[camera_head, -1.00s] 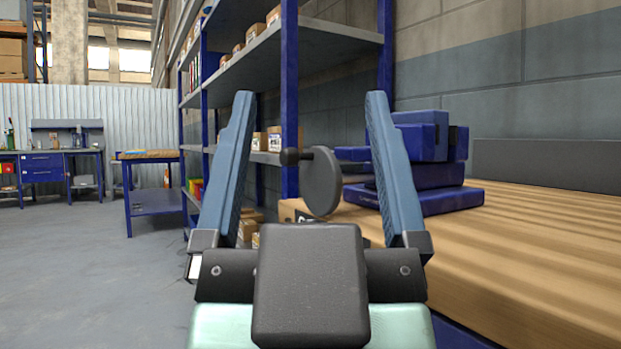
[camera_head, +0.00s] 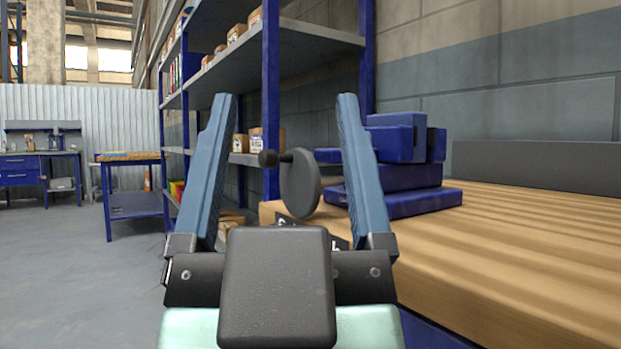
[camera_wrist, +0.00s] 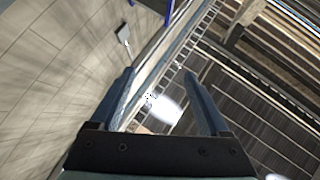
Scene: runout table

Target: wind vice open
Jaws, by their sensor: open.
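The blue vice (camera_head: 402,190) sits on the wooden bench top near its far left end. Its dark round handwheel (camera_head: 301,184) faces left, with a small knob (camera_head: 268,158) sticking out to the left. My gripper (camera_head: 288,100) is open, its two blue fingers pointing up. In the head view the handwheel and knob show between the fingers, and the right finger covers part of the vice. I cannot tell how far beyond the fingers the wheel is. In the wrist view my gripper (camera_wrist: 162,75) is open and empty, and no vice shows there.
The wooden bench (camera_head: 530,240) fills the right, with a grey upstand (camera_head: 535,167) behind. Blue shelving (camera_head: 270,90) with boxes stands behind the wheel. A blue-framed table (camera_head: 135,190) is further off at left. Grey floor (camera_head: 70,270) at left is clear.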

